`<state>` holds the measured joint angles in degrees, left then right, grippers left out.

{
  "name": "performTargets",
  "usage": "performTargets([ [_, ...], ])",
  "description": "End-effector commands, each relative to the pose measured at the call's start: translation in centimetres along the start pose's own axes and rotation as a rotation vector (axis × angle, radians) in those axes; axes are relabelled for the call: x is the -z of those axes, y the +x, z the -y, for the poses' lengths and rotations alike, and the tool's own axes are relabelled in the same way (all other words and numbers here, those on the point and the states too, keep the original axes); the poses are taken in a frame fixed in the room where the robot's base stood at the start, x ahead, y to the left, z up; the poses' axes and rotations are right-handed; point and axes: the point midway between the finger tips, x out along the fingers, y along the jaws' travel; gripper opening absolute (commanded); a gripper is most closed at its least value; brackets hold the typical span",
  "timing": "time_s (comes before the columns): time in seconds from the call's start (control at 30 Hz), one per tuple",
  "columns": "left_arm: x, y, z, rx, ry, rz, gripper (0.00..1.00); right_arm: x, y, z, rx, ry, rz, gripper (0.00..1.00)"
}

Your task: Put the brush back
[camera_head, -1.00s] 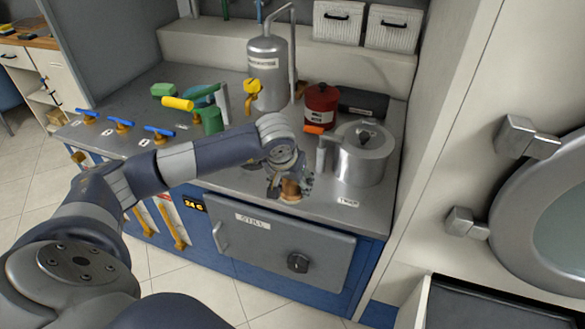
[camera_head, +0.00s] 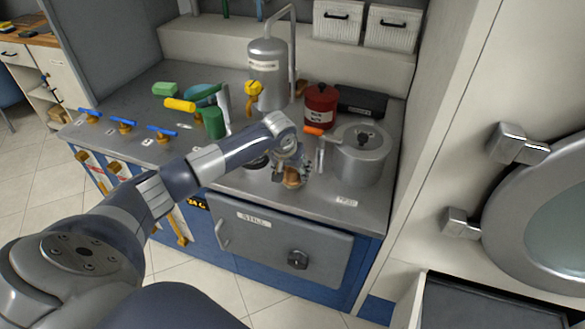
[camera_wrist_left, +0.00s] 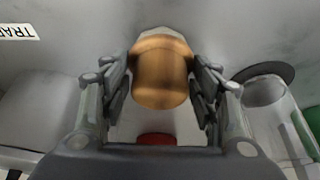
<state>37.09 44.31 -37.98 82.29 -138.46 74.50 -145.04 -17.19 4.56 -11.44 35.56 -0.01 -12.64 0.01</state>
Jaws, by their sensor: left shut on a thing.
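My left gripper (camera_head: 291,178) is shut on the brush, whose light-brown wooden end (camera_head: 291,177) shows between the fingers. In the left wrist view the brush's rounded wooden body (camera_wrist_left: 160,72) sits between the two fingers (camera_wrist_left: 160,85), with a pale part at its far end. The gripper is over the front part of the steel worktop; whether the brush touches the worktop is unclear. My right gripper is not in view.
A lidded steel pot (camera_head: 362,158) stands close to the right of the gripper, with an orange-ended handle (camera_head: 316,131) beside it. A red can (camera_head: 321,105) and a steel tank (camera_head: 268,72) stand behind. A green cylinder (camera_head: 212,122) is at left.

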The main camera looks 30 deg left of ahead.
Motion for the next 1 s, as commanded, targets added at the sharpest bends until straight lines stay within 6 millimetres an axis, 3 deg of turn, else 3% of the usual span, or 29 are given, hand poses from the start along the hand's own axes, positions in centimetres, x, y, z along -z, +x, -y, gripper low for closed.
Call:
performTargets([
  [0.33,-0.1,0.5,0.0,0.0,0.001,-0.002,0.37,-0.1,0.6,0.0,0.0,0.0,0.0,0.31],
  [0.37,-0.1,0.3,0.0,0.0,0.001,-0.001,0.63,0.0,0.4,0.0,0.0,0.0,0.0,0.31],
  [0.43,-0.1,0.3,0.0,0.0,0.001,-0.001,0.76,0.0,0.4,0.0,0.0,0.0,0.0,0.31],
  [0.83,0.0,0.1,0.0,-0.001,0.0,0.0,0.76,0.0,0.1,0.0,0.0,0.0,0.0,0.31],
  [1.0,0.2,-1.5,0.1,-0.001,0.001,-0.005,0.76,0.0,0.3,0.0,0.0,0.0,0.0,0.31],
])
